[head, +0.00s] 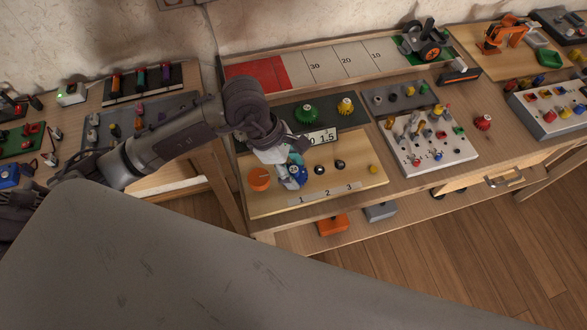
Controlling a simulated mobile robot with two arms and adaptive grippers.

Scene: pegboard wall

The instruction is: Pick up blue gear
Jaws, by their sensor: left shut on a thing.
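The blue gear (296,164) is at the left part of a light wooden board (362,164) marked 1, 2, 3. My left gripper (292,178) reaches down over the board and is shut on the blue gear. The fingers hide part of the gear, and I cannot tell whether it is lifted off the board. An orange gear or knob (259,178) sits just left of the fingers. A green gear (306,113) and a yellow gear (345,106) sit on the dark panel behind. My right gripper is not in view.
Two dark knobs and a small yellow peg (374,169) stand on the board to the right. A white peg panel (430,150) and a red knob (483,122) lie further right. My grey body fills the lower left.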

